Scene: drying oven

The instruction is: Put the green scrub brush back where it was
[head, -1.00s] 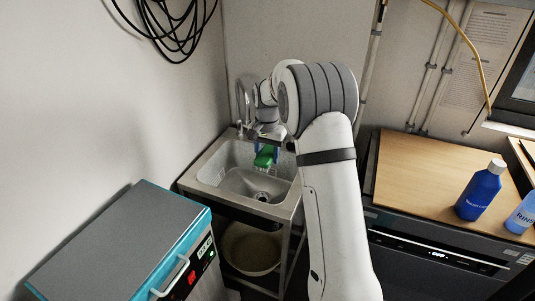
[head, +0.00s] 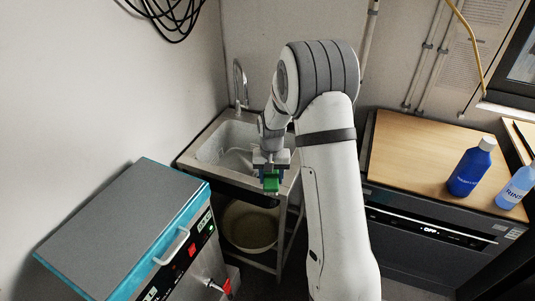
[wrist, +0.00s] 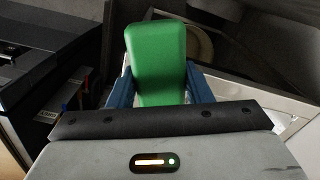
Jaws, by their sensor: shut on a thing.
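The green scrub brush (head: 271,183) is held between the blue fingers of my gripper (head: 271,170). In the wrist view the brush (wrist: 157,62) shows its plain green back, with a blue finger on each side; its bristles are hidden. My gripper (wrist: 160,88) is shut on it. In the head view the brush is in front of the sink's (head: 186,160) front edge, clear of the basin.
A teal and grey drying oven (head: 120,225) stands at the lower left. A round tub (head: 250,226) is on the shelf under the sink.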

